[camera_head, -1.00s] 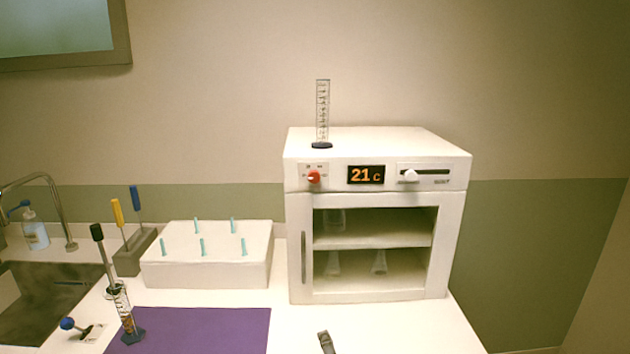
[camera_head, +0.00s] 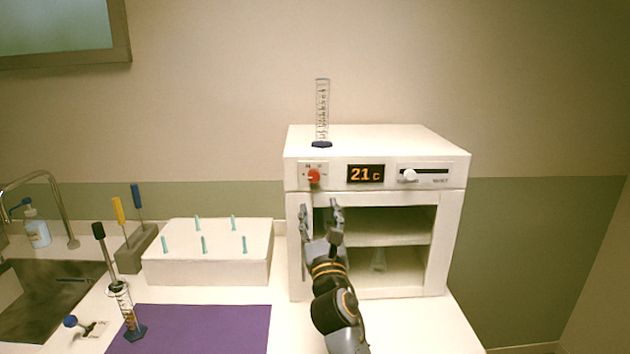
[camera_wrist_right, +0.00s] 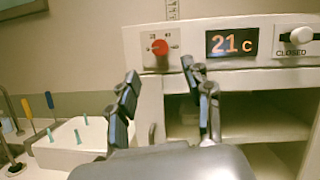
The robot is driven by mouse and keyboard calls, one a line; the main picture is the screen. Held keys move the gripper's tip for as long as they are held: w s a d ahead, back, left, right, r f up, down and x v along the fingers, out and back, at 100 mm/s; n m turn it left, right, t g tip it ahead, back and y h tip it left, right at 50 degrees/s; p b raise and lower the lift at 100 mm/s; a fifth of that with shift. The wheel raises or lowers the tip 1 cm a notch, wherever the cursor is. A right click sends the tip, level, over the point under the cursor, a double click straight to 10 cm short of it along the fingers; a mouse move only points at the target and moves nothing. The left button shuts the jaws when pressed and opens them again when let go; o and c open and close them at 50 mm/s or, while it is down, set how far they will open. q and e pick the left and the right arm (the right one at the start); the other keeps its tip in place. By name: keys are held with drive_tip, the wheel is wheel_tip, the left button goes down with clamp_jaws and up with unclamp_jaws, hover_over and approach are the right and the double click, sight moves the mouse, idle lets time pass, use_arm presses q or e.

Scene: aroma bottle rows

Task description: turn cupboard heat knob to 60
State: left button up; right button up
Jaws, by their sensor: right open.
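The white cupboard (camera_head: 374,200) stands on the counter. Its red heat knob (camera_head: 314,176) is at the left of the top panel, beside a display (camera_head: 365,174) that reads 21 c. The knob also shows in the right wrist view (camera_wrist_right: 159,47), ahead of the fingers. My right gripper (camera_head: 320,205) is open and empty, in front of the cupboard and a little below the knob, apart from it in the picture. The right wrist view shows its two spread fingers (camera_wrist_right: 160,80). My left gripper is in neither view.
A measuring cylinder (camera_head: 322,112) stands on top of the cupboard above the knob. A white slider (camera_head: 410,175) is right of the display. A white peg block (camera_head: 207,255) and a purple mat (camera_head: 200,330) lie to the left.

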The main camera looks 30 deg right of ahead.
sight(314, 178)
drive_tip(key=p+x, duration=0.1)
drive_tip(key=x, duration=0.8)
drive_tip(key=shift+w+p, duration=0.15)
drive_tip(key=shift+p, duration=0.25)
clamp_jaws()
